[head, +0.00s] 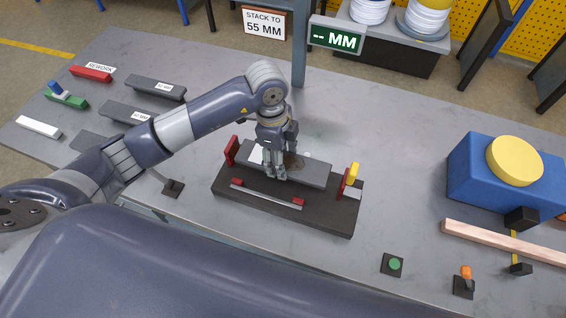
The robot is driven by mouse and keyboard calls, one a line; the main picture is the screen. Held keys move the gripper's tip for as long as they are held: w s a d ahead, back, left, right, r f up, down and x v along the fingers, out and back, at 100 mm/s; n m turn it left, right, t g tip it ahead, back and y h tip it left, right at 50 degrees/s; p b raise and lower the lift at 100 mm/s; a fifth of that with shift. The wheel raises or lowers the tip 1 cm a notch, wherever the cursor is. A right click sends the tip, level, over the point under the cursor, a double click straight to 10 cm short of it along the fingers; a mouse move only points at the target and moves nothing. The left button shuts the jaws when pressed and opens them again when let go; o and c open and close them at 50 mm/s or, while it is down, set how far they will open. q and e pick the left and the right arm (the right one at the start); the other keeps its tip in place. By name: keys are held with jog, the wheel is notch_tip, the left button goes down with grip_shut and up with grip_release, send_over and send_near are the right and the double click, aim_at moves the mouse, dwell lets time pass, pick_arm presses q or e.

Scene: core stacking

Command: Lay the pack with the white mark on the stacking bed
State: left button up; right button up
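The stacking bed (285,208) is a dark plate in the middle of the table, with red end stops and a yellow-topped clamp at its right end. A grey pack (313,172) lies along it, seemingly on the bed; a white patch (255,155) shows near its left end. My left gripper (276,165) points down over this pack, one finger at its near side and the other partly hidden behind. Whether the fingers press on it is unclear. Two grey packs with white labels (155,88) (128,112) lie at the left. My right gripper is out of view.
A grey bar (95,143), white bar (38,127), red bar (90,73) and green piece (65,100) lie left. A post carries a display (336,38) behind the bed. A blue box (500,178), copper-coloured bar (500,241) and green button (394,264) are right.

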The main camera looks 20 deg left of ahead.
pick_arm(q)
jog(key=shift+f, duration=0.45)
jog(key=shift+w+f, duration=0.15)
jog(key=shift+f, duration=0.15)
notch_tip(320, 180, down, 4)
jog(key=shift+r+p, duration=0.1)
jog(key=shift+p, duration=0.35)
jog(key=o, duration=1.6)
jog(key=shift+c, duration=0.2)
jog(key=shift+o, duration=0.5)
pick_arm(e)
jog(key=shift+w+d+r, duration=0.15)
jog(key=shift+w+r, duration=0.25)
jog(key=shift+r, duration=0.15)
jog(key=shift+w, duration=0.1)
